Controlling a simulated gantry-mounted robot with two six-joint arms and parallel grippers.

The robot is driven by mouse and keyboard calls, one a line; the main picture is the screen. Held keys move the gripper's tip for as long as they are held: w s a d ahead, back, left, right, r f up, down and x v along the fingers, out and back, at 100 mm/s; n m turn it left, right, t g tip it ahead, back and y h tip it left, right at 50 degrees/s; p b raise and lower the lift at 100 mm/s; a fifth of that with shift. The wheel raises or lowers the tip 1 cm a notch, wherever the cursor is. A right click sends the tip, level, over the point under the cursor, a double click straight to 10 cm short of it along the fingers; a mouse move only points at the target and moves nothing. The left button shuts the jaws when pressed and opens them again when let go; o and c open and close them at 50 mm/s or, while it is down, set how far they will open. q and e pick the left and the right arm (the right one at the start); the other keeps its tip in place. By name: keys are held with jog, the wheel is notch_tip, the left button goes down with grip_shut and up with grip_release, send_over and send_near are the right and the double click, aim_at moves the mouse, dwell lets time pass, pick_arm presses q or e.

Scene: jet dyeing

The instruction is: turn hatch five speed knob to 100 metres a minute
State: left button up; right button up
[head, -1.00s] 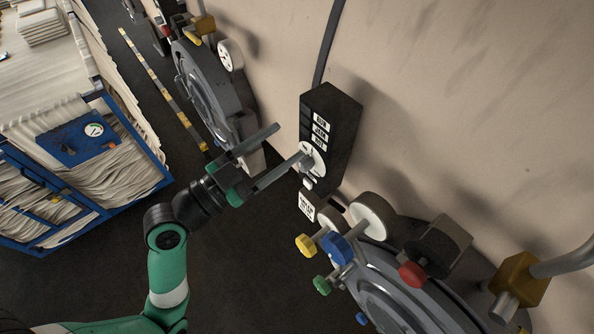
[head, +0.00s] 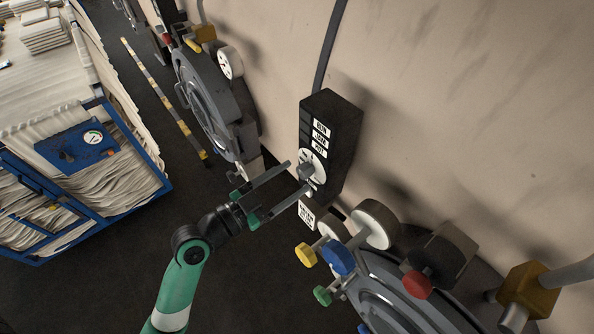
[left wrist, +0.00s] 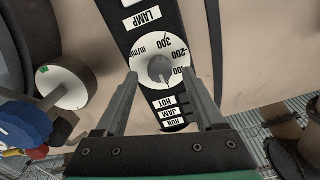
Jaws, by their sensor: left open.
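The speed knob (head: 306,171) is a grey knob on a round white dial (head: 318,160) on the face of a black control box (head: 336,125) on the wall. In the left wrist view the knob (left wrist: 160,68) sits in the middle of the dial (left wrist: 143,50), marked m/min with 100, 200 and 300. My left gripper (head: 297,178) is open in front of the dial. In the left wrist view its fingers (left wrist: 163,80) stand on either side of the knob, with visible gaps. I cannot make out the knob's pointer. My right gripper is not in view.
Below the box is a round hatch (head: 400,300) with yellow (head: 306,254), blue (head: 338,256), green (head: 323,296) and red (head: 417,284) knobs close to my left arm. Another hatch (head: 208,100) is up left. A blue cart (head: 75,145) of cloth stands at left.

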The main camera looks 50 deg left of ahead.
pick_arm(q)
jog(key=shift+w, duration=1.15)
grip_shut()
